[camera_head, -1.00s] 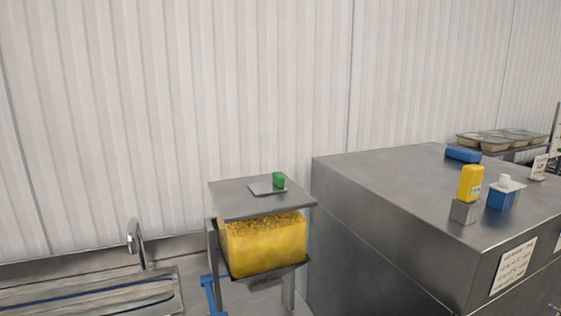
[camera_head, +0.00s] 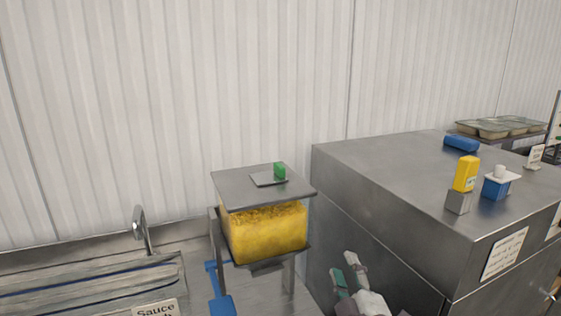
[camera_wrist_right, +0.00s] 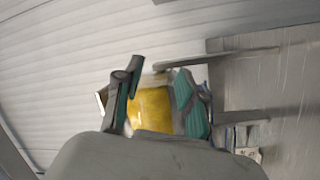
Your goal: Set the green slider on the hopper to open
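The hopper (camera_head: 264,233) stands left of the middle in the head view, a clear-walled box filled with yellow grains under a flat grey lid (camera_head: 238,193). The green slider (camera_head: 280,171) stands up on a small grey plate (camera_head: 263,180) on top of the lid. My right gripper (camera_head: 345,268) is open and empty, below and to the right of the hopper, apart from it. In the right wrist view its fingers (camera_wrist_right: 155,88) are spread, with the yellow hopper contents (camera_wrist_right: 152,109) seen between them. The slider cannot be made out there. My left gripper is not in view.
A large steel cabinet (camera_head: 385,165) stands right of the hopper. On it are a yellow bottle (camera_head: 466,173) in a grey holder, a blue container (camera_head: 496,188) and a blue roll (camera_head: 461,143). A sink faucet (camera_head: 141,228) is at left. The space above the lid is clear.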

